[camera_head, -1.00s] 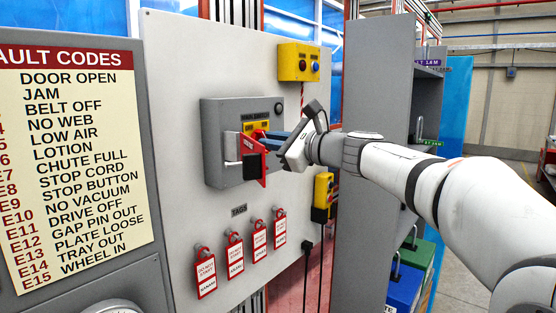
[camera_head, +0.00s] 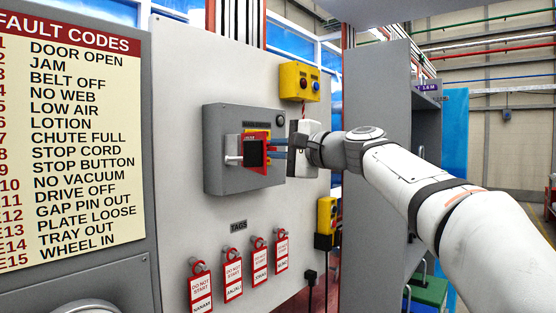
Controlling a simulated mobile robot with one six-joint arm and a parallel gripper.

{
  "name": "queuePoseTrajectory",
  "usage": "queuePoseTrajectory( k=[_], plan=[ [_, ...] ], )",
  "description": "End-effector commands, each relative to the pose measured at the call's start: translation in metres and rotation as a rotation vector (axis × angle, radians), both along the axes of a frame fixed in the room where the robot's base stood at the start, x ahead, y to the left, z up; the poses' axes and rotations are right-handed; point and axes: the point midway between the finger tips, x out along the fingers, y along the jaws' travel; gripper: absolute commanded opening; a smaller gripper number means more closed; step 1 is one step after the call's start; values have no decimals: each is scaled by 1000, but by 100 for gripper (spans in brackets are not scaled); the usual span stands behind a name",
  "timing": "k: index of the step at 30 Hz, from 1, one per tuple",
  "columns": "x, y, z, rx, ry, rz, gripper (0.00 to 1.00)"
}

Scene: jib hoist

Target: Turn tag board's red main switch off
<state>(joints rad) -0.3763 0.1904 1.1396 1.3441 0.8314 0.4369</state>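The red main switch (camera_head: 266,151) is on the front of a grey switch box (camera_head: 222,182) fixed to the pale tag board (camera_head: 180,80). Its red handle stands out around a dark square, with a yellow plate behind it and a grey bar at its left. My gripper (camera_head: 273,149) reaches in from the right. The lettering by the switch is too small to read.
Several red-and-white tags (camera_head: 233,276) hang below the box. A yellow button box (camera_head: 300,82) is above right, and another yellow box (camera_head: 327,215) is below my wrist. A fault code sign (camera_head: 75,140) is at left. A grey cabinet (camera_head: 372,90) stands behind my arm.

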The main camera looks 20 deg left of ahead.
Motion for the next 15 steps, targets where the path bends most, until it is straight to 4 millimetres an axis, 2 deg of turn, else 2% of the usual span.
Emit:
queuePoseTrajectory(
  k=[6, 15],
  plan=[
    [-2, 1, 1, -28, -83, 3, 0],
    [-2, 1, 2, -43, -118, 2, 0]
  ],
)
